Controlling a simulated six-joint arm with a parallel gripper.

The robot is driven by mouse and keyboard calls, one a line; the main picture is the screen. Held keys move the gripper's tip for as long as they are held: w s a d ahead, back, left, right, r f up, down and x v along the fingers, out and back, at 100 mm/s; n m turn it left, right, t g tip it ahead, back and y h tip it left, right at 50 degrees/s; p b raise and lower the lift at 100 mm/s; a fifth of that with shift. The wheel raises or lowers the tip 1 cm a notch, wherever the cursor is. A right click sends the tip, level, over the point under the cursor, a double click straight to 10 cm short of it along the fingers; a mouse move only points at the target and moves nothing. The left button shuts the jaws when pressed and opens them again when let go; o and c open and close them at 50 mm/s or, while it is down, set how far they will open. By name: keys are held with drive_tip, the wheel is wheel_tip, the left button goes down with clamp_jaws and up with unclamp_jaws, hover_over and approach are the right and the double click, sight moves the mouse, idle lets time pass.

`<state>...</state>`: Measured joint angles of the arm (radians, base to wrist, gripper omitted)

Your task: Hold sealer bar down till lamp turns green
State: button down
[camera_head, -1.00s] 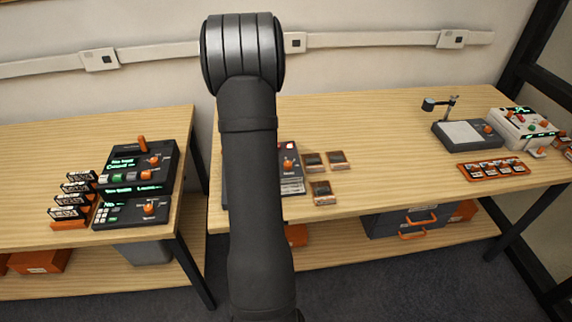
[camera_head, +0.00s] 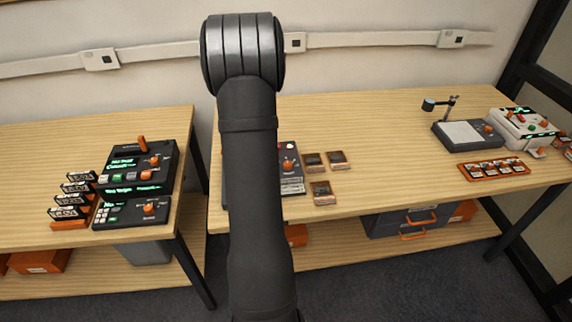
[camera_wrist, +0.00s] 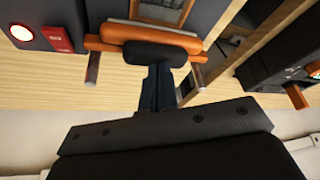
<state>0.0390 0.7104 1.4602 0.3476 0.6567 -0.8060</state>
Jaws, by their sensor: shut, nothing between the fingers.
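The sealer bar (camera_wrist: 124,30) is an orange bar with a metal arm at each end, in the wrist view. My gripper (camera_wrist: 160,52) is shut and empty, its dark fingertips over the middle of the bar. They look to be on it, but contact cannot be told for sure. A round lamp (camera_wrist: 20,32) glows whitish with a red rim at the upper left, beside a red panel (camera_wrist: 57,38). In the head view the sealer (camera_head: 292,172) is mostly hidden behind my arm; its lamp (camera_head: 290,146) looks pale there, not green.
Small brown packets (camera_head: 321,192) lie right of the sealer. A scale-like device (camera_head: 468,133) and an orange tray (camera_head: 494,168) stand further right. A dark console (camera_head: 135,187) and a rack of labelled cards (camera_head: 72,197) are on the left table.

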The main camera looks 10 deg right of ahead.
idle(0.6)
wheel_tip(320, 180, up, 8)
idle(0.9)
drive_tip(key=shift+f, duration=0.1)
drive_tip(key=shift+f, duration=2.85)
